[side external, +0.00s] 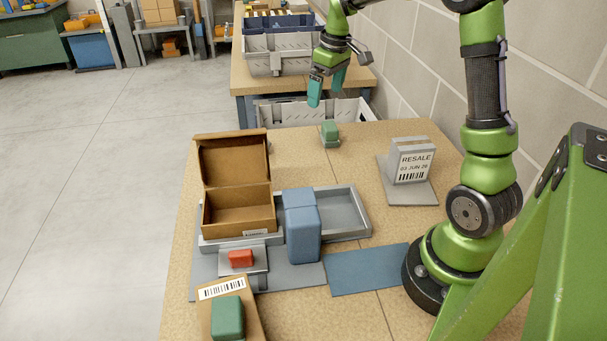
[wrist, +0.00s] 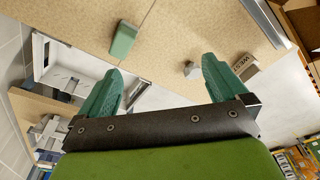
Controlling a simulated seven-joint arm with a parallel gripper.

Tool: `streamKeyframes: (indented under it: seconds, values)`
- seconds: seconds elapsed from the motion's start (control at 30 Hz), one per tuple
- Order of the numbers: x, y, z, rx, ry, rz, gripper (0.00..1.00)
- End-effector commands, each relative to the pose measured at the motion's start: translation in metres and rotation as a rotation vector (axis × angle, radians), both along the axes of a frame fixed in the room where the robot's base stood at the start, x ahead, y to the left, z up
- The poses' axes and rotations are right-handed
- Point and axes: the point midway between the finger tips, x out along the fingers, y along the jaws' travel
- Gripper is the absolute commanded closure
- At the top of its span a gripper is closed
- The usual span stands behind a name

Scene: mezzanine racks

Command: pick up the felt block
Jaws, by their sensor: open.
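A larger green block (side external: 227,318) sits on a labelled cardboard piece at the near edge. I cannot tell from the surfaces which block is felt. My gripper (side external: 327,88) is open and empty, above and apart from the far green block. In the wrist view, its teal fingers (wrist: 162,68) are spread with nothing between them.
An open cardboard box (side external: 238,212) and a tall blue block (side external: 302,232) stand by a grey tray (side external: 347,214). A red block (side external: 241,259) lies in front. A RESALE sign (side external: 410,162) stands right. A flat blue mat (side external: 368,270) lies near my base. Bins stand behind.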

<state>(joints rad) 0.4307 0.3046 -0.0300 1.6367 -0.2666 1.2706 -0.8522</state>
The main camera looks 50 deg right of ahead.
Motion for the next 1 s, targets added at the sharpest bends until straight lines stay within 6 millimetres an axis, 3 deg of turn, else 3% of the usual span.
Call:
streamKeyframes:
  seconds: [0.03,0.1,0.23,0.37,0.57,1.0]
  values:
    - [0.009,-0.026,-0.014,-0.009,0.042,0.078,0.00]
    - [0.019,-0.055,-0.026,-0.023,0.085,0.223,0.00]
    - [0.030,-0.084,-0.030,-0.044,0.126,0.483,0.00]
    - [0.036,-0.089,-0.012,-0.072,0.125,0.680,0.00]
    - [0.033,-0.085,-0.018,-0.058,0.133,0.800,0.00]
    - [0.033,-0.085,-0.106,-0.058,0.132,0.802,0.00]
